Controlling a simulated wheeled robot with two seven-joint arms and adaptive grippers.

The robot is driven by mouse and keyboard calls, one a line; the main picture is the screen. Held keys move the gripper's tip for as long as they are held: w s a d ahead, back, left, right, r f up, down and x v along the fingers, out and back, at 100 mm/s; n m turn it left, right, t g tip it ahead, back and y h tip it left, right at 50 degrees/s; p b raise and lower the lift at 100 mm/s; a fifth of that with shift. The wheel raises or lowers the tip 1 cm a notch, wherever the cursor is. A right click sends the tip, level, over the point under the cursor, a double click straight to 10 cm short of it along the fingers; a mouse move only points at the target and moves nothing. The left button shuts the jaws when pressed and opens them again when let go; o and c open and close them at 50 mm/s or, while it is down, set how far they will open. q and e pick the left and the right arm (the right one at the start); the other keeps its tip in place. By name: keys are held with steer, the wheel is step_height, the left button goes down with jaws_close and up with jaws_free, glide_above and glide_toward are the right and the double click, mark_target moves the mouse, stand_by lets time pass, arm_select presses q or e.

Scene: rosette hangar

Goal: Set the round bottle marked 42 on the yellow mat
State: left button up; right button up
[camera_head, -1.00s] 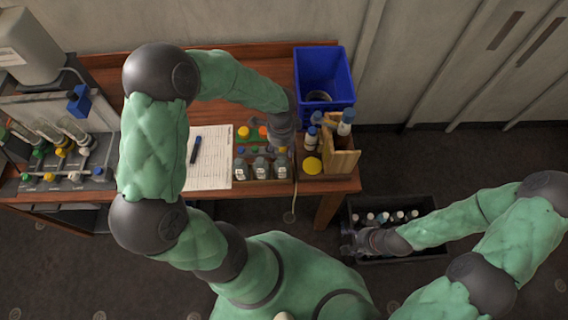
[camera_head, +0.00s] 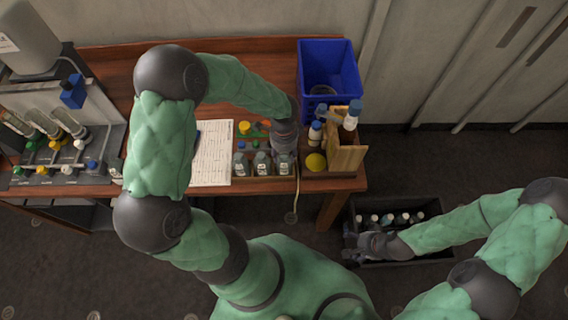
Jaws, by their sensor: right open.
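Several round bottles with grey caps and white labels stand in a row at the table's front: a left one (camera_head: 240,165), a middle one (camera_head: 262,164) and a right one (camera_head: 284,166). Their numbers are too small to read, so I cannot tell which is 42. My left gripper (camera_head: 285,150) points down at the right bottle; its fingers are mostly hidden by the wrist, and I cannot tell whether they grip. A round yellow patch, seemingly the yellow mat (camera_head: 316,162), lies just right of the bottles. My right gripper (camera_head: 354,246) is open at the dark crate's left end.
A blue bin (camera_head: 328,75) stands behind. A written sheet (camera_head: 212,155) lies left. The dark crate (camera_head: 400,262) on the floor holds several bottles.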

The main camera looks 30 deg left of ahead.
arm_select(q)
steer(key=c, duration=0.7)
steer(key=shift+o, duration=0.2)
steer(key=shift+r, duration=0.2)
arm_select(e)
steer(key=shift+r, duration=0.15)
arm_select(q)
step_height(320, 180, up, 7)
steer(key=p, duration=0.5)
steer(key=shift+f+p, duration=0.15)
steer(key=shift+p, duration=0.15)
arm_select(e)
step_height(320, 180, up, 5)
steer(key=shift+r, duration=0.15)
